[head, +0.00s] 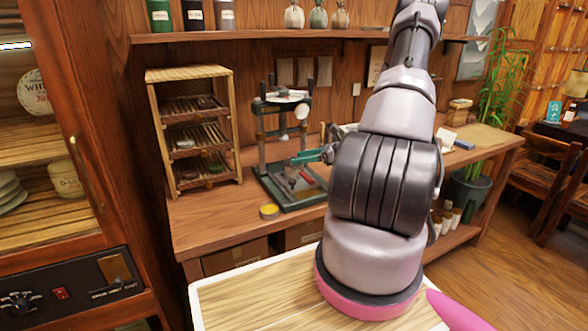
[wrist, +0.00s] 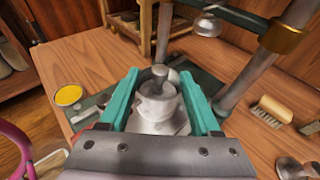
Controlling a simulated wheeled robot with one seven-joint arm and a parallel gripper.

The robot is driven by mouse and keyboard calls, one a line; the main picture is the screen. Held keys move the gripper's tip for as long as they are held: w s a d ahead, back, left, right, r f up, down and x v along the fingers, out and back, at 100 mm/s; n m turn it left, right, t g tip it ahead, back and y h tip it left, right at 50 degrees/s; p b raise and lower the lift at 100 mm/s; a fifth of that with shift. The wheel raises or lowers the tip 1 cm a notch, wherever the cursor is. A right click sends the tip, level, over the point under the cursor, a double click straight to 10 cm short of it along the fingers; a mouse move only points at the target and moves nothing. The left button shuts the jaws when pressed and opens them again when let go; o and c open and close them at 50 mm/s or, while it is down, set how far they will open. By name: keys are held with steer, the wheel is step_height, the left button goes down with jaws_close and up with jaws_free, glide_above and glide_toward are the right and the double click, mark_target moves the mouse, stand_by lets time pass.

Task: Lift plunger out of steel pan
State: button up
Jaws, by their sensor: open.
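My gripper (wrist: 160,82) is open, its two teal fingers on either side of a steel plunger (wrist: 158,103) with a dark round knob on top. The plunger stands upright between the fingers; I cannot tell whether either finger touches it. Pale metal around its foot looks like the steel pan (wrist: 172,129), mostly hidden by the plunger and my gripper. In the head view my gripper (head: 312,157) reaches in at the right of the dark green press (head: 262,137) on the wooden bench. The plunger is not clear there.
A yellow tin (wrist: 68,95) lies left of the press base. A brush (wrist: 270,110) and a metal knobbed piece (wrist: 292,168) lie at right. Press posts (wrist: 262,62) rise close to my fingers. A wooden rack (head: 150,120) stands left on the bench (head: 215,222).

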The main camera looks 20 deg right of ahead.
steer(key=shift+x, duration=0.8)
jaws_close()
steer(key=shift+r, duration=0.1)
